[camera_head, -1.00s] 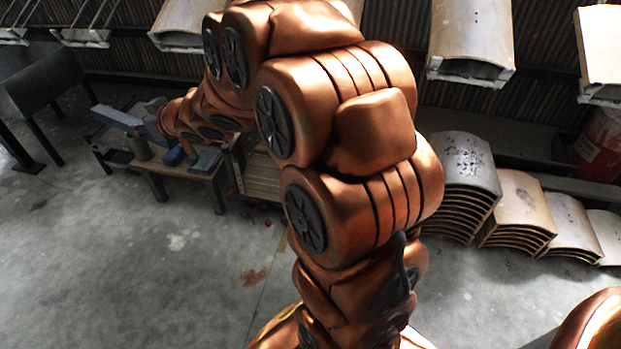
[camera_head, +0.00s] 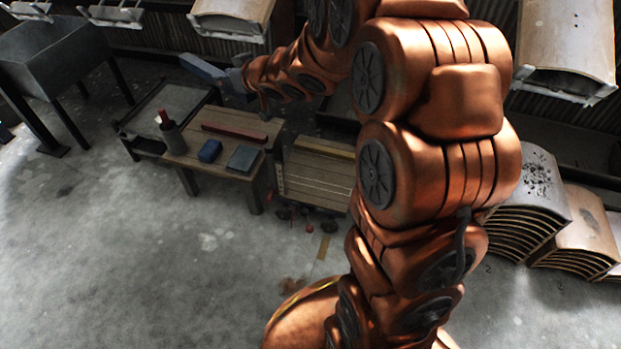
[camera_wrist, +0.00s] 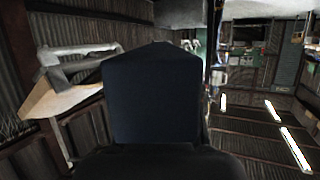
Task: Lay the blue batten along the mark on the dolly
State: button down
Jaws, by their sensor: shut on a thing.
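The blue batten (camera_head: 203,68) is held up in the air at the upper left of the head view, beyond the work table in the picture. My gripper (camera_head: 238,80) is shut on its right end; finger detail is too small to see. In the wrist view the batten (camera_wrist: 152,98) is a dark blue block filling the middle and hiding what is behind it. The dolly appears to be the low slatted wooden platform (camera_head: 312,185) right of the table, with a thin pale line, likely the mark (camera_head: 318,188), along its top. My arm hides its right side.
A wooden table (camera_head: 222,165) bears a red bar (camera_head: 235,132), a blue block (camera_head: 210,151), a grey-green block (camera_head: 242,158) and a dark cylinder (camera_head: 171,136). A grey-topped stand (camera_head: 172,103) and a bin on legs (camera_head: 55,55) are left. Curved panels (camera_head: 535,200) are stacked right. The front floor is clear.

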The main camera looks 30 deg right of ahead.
jog(key=w+d+f+n+y+b, duration=0.1)
jog(key=w+d+f, duration=0.5)
jog(key=d+f, duration=0.25)
jog(key=n+g+y+b, duration=0.3)
jog(key=n+y, duration=0.1)
send_over(328, 187)
notch_tip(328, 187, down, 34)
notch_tip(328, 187, down, 9)
jog(key=b, duration=0.4)
jog(key=shift+s+f, duration=0.1)
jog(key=shift+f, duration=0.05)
jog(key=c, duration=0.8)
grip_release()
jog(key=shift+c, duration=0.2)
